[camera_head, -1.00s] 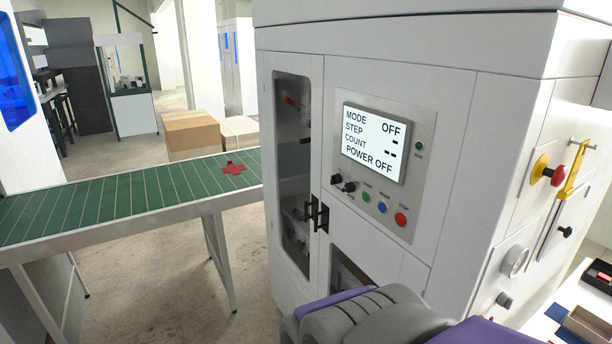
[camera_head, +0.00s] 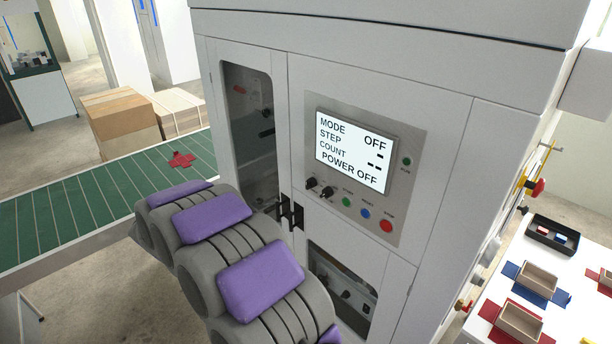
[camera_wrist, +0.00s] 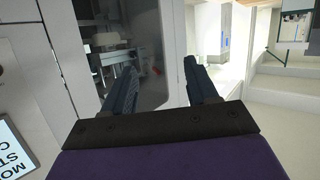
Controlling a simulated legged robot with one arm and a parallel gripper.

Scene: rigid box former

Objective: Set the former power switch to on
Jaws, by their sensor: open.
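The white box former (camera_head: 455,125) fills the middle of the head view. Its screen (camera_head: 353,150) reads MODE OFF and POWER OFF. Below the screen are two black knobs (camera_head: 319,188) and green, blue and red (camera_head: 386,226) buttons. A red-and-yellow rotary knob (camera_head: 536,187) shows edge-on on the former's right side; I cannot read which control is the power switch. My gripper (camera_wrist: 160,66) is open and empty in the wrist view, in front of the glazed door (camera_wrist: 150,40). In the head view my arm crosses the lower left, and I cannot make out the fingertips there.
A green conveyor (camera_head: 80,205) with a red cross-shaped blank (camera_head: 182,160) runs at the left. Cardboard boxes (camera_head: 120,125) stand behind it. Black door handles (camera_head: 291,212) stick out of the front. A white table (camera_head: 560,285) with trays stands at the right.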

